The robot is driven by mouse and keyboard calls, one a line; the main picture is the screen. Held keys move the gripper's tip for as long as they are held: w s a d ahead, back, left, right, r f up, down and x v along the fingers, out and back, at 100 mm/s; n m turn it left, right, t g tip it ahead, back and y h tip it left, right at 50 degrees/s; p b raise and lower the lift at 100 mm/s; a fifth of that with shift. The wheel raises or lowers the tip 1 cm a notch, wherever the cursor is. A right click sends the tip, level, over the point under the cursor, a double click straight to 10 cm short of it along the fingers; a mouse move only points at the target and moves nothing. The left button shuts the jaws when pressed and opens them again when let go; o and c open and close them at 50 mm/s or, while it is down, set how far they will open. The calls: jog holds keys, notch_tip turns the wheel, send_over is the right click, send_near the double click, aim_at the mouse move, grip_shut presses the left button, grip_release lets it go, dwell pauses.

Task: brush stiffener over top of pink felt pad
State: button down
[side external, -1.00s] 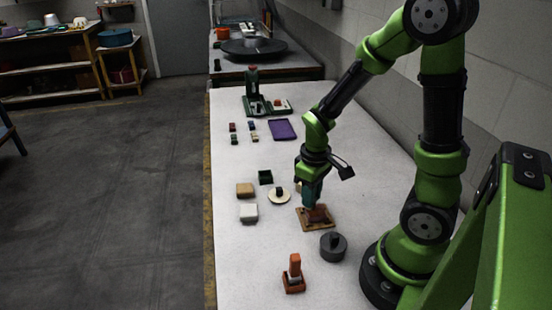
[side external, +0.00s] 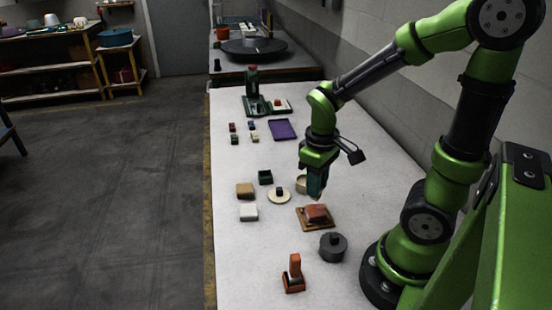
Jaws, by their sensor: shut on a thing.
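A reddish-pink block (side external: 316,212), which looks like the pink felt pad, sits on a flat brown board (side external: 307,226) on the white table. My gripper (side external: 315,195) points down just above and behind the block, apart from it as far as I can see. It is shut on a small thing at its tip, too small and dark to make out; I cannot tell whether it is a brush. A pale round container (side external: 301,184) stands right behind my gripper, partly hidden by it.
A dark grey round lidded piece (side external: 333,246) stands just in front of the board. An orange upright tool (side external: 293,274) is nearer. A cream disc with a knob (side external: 279,195), a white block (side external: 248,211) and a tan block (side external: 245,190) lie left. A purple tray (side external: 282,130) lies farther back.

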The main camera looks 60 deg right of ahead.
jog(key=shift+r, duration=1.15)
jog(key=shift+s+d, duration=0.1)
jog(key=shift+s+d+f, duration=0.25)
jog(key=shift+f, duration=0.8)
jog(key=shift+s+d+f, duration=0.2)
jog(key=shift+f, duration=0.9)
jog(key=shift+s+d+f, duration=0.25)
jog(key=shift+f, duration=0.8)
jog(key=shift+w+d+f, duration=0.1)
jog(key=shift+f, duration=0.75)
jog(key=shift+w+d+r, duration=0.15)
jog(key=shift+w+d, duration=0.4)
jog(key=shift+w, duration=0.05)
jog(key=shift+w+d, duration=0.5)
jog(key=shift+d, duration=0.05)
jog(key=shift+s+a, duration=1.15)
jog(key=shift+a, duration=0.1)
notch_tip(320, 180, up, 8)
